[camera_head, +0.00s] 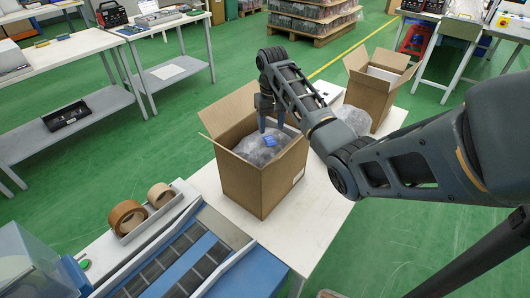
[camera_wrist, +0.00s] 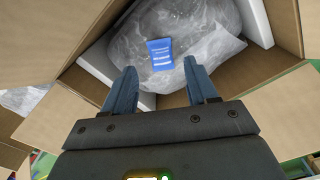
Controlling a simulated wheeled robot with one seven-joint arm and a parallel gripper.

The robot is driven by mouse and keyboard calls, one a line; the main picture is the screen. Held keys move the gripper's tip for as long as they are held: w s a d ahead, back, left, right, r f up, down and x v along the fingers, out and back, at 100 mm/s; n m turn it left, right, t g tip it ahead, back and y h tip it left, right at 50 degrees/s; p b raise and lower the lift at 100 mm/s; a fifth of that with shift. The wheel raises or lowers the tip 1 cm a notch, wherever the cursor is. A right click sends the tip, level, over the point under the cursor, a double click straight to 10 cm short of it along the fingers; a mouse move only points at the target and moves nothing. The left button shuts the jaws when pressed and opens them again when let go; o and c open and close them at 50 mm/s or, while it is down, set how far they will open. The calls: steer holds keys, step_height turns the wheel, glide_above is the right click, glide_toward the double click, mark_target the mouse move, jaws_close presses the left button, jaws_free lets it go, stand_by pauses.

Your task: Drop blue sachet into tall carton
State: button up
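The blue sachet (camera_head: 269,141) lies on crumpled clear plastic wrap (camera_head: 252,152) inside the tall open carton (camera_head: 240,178), with its flaps spread. In the wrist view the sachet (camera_wrist: 160,54) shows whole, with white print, on the plastic wrap (camera_wrist: 205,33) beyond my fingertips. My gripper (camera_head: 271,120) points down into the carton's mouth. In the wrist view my gripper (camera_wrist: 160,82) is open, with its two fingers apart and nothing between them. The sachet appears clear of both fingers.
A second open carton (camera_head: 370,101) stands behind to the right, with a clear plastic bag (camera_head: 355,119) beside it. Tape rolls (camera_head: 127,217) and a blue roller conveyor (camera_head: 185,262) are at the front left. The white table (camera_head: 318,212) has free room right of the tall carton.

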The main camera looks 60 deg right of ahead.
steer(key=shift+o, duration=0.2)
step_height(320, 180, up, 8)
steer(key=p, duration=0.2)
stand_by(0.3)
steer(key=shift+f, duration=0.15)
